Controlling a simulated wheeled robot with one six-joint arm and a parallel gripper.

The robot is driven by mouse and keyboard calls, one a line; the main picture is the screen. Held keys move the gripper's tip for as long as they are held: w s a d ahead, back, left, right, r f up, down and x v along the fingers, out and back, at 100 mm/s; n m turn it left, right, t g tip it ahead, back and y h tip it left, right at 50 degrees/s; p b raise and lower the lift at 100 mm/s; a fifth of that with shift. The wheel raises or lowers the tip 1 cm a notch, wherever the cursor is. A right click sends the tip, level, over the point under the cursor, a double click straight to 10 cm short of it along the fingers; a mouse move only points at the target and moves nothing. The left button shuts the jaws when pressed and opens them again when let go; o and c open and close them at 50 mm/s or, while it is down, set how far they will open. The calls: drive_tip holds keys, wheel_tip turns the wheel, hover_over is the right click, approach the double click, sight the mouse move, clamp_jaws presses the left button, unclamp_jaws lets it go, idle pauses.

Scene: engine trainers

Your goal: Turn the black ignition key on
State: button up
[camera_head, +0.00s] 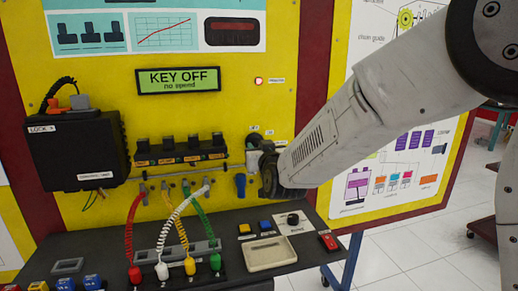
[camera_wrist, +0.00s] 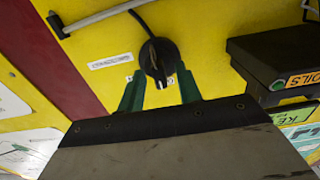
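The black ignition key switch (camera_wrist: 158,60) is a round black knob with a pale mark on its lower edge, on the yellow panel in the wrist view. My gripper (camera_wrist: 160,76) has two green fingers, spread apart with the knob between and just beyond their tips. I see no clear contact with the knob. In the head view my gripper (camera_head: 268,172) is close to the panel, right of the coil row, and its fingers are mostly hidden. The display (camera_head: 178,79) reads "KEY OFF" and "no speed".
A row of coils (camera_head: 181,151) is left of my gripper, and a black box (camera_head: 78,148) is further left. A red lamp (camera_head: 259,81) is above. Colored cables run down to a dark bench (camera_head: 235,266) with a cream tray (camera_head: 268,254). A cable (camera_wrist: 100,16) passes near the knob.

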clamp_jaws()
drive_tip(key=shift+m, duration=0.4)
drive_tip(key=m, duration=1.1)
drive_tip(key=shift+d, duration=0.15)
drive_tip(key=shift+f, duration=0.1)
idle(0.3)
unclamp_jaws()
